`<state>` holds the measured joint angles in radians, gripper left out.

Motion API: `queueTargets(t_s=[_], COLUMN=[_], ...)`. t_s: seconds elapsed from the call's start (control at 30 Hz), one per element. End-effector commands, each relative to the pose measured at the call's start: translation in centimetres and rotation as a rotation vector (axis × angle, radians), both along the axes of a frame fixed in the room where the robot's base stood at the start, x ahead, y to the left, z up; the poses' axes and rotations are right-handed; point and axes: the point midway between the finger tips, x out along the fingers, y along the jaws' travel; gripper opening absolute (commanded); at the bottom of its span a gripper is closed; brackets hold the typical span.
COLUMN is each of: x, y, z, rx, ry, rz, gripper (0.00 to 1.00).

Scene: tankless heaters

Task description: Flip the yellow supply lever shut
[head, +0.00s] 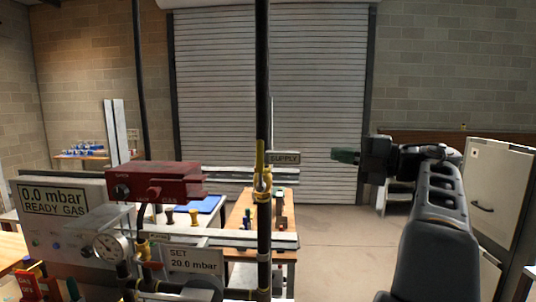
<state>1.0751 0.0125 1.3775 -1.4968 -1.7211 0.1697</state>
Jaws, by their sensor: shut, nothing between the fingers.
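The yellow supply lever (259,153) stands upright, in line with the black vertical pipe (263,70) it is mounted on. Its yellow valve fitting (262,188) sits just below, beside a "SUPPLY" tag (284,158). My gripper (340,156) is to the right of the lever at about the same height in the head view. Its dark green fingertips are shut and empty, pointing left. A visible gap separates them from the lever and the tag. How far they differ in depth I cannot tell.
A red box marked "GAS" (155,182) and a panel reading "0.0 mbar READY GAS" (60,215) stand at the left. A pressure gauge (110,245) and a "SET 20.0 mbar" display (194,261) are lower down. Horizontal rails (230,239) cross behind the pipe. Open floor lies right of centre.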

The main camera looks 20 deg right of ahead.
Motion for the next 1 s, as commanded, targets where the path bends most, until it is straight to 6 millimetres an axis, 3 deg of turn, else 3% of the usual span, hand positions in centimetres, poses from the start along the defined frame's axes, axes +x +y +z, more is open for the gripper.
queueTargets(t_s=[0.23, 0.67, 0.83, 1.0], x=[-1.0, -1.1, -0.2, 1.8], y=[2.2, 2.3, 3.2, 5.4], z=[-0.8, -0.8, -0.7, -0.6], rx=[-0.019, -0.015, -0.014, -0.015], ry=[0.044, 0.048, 0.047, 0.048], rz=[0.134, 0.142, 0.143, 0.144], gripper=[0.00, 0.00, 0.00, 0.00])
